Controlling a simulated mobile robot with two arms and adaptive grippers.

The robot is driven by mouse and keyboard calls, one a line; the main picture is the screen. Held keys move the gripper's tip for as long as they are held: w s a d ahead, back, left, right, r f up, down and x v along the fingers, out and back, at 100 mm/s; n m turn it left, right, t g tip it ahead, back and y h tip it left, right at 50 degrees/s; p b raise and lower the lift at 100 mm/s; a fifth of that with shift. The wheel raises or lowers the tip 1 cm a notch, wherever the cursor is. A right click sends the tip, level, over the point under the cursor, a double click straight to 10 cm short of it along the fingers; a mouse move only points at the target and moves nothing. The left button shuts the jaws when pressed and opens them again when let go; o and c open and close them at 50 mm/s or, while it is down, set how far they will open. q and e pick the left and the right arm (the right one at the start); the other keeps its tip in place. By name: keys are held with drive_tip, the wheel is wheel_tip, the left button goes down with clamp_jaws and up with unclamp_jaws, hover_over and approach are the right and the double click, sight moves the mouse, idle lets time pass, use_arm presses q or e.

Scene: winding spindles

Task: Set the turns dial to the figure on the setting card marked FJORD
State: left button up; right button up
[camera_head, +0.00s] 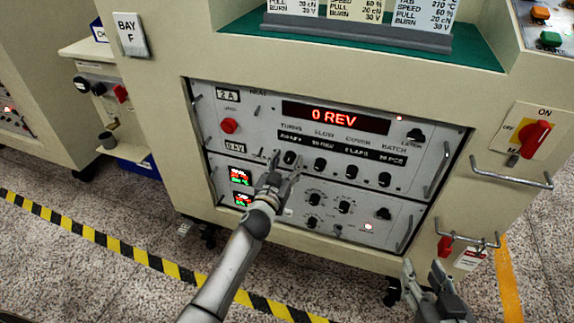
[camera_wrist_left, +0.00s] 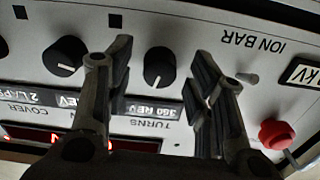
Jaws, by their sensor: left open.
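The turns dial (camera_head: 290,157) is a black knob under the word TURNS on the grey panel. In the left wrist view, upside down, this knob (camera_wrist_left: 159,67) sits between the fingers of my left gripper (camera_wrist_left: 160,75), with no clear contact. In the head view my left gripper (camera_head: 283,170) is open just in front of the dial. The red display (camera_head: 336,117) reads 0 REV. Setting cards (camera_head: 355,10) stand on the machine top; their upper parts are cut off, so no FJORD name shows. My right gripper (camera_head: 423,266) is empty and open, low at the right.
Similar black knobs for slow (camera_head: 320,165), cover (camera_head: 351,172) and batch (camera_head: 384,180) stand in a row right of the dial. A red button (camera_head: 229,126) is left of it. Metal handles (camera_head: 437,163) flank the panel. A red rotary switch (camera_head: 535,137) is further right.

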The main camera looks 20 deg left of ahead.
use_arm(q)
drive_tip(key=shift+w, duration=0.25)
use_arm(e)
drive_tip(key=shift+w+r, duration=0.15)
drive_tip(key=shift+r, duration=0.15)
use_arm(q)
drive_tip(key=shift+c, duration=0.3)
drive_tip(key=c, duration=1)
